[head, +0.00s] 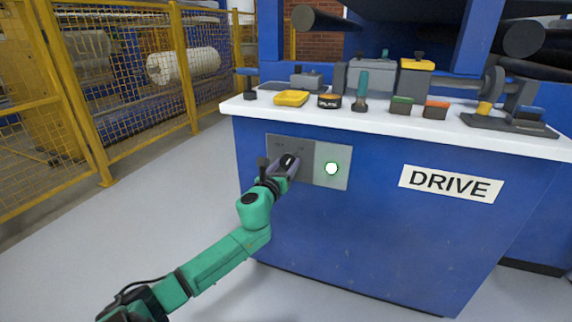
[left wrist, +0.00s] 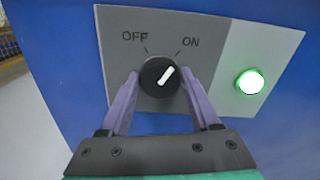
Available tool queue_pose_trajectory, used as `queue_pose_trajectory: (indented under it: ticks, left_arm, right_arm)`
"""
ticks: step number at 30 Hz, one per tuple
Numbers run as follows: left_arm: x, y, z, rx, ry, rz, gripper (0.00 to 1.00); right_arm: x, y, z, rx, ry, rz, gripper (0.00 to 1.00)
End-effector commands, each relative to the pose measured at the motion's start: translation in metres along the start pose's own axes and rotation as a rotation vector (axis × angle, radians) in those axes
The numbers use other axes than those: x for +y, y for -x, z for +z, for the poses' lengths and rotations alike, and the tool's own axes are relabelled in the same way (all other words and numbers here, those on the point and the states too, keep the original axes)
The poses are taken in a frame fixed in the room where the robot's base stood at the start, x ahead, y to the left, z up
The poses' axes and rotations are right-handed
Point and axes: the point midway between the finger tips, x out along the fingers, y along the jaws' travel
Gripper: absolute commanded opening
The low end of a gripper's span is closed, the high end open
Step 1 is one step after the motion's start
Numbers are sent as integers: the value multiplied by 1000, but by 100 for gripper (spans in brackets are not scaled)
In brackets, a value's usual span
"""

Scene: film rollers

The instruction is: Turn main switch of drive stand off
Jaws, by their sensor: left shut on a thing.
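The main switch (left wrist: 159,77) is a round black knob with a white pointer on a grey panel (left wrist: 205,30). The pointer is turned up and right toward the ON mark; OFF is printed at the upper left. A round lamp (left wrist: 250,82) beside it glows green-white, and the lamp (head: 332,168) also shows in the head view. The panel is on the front of the blue drive stand (head: 370,240). My left gripper (left wrist: 160,88) has its two purple fingers on either side of the knob, shut on it. In the head view my left gripper (head: 287,163) covers most of the knob. My right gripper is not in view.
The white bench top (head: 380,122) above the panel holds a yellow tray (head: 291,98), a black tin (head: 330,101), small blocks and machine parts. A yellow mesh fence (head: 130,90) stands at the left. The grey floor in front is clear.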

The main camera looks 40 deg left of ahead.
Motion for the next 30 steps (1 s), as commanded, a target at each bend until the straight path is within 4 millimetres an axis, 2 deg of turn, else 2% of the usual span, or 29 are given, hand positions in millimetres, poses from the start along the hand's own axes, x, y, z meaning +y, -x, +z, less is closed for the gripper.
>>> queue_pose_trajectory:
  ticks: [18, 30]
  left_arm:
    - [0, 0, -1, 4, 547, 1, 8]
    - [0, 0, -1, 4, 902, 2, 8]
  right_arm:
    - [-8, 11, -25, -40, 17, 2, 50]
    - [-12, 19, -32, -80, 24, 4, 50]
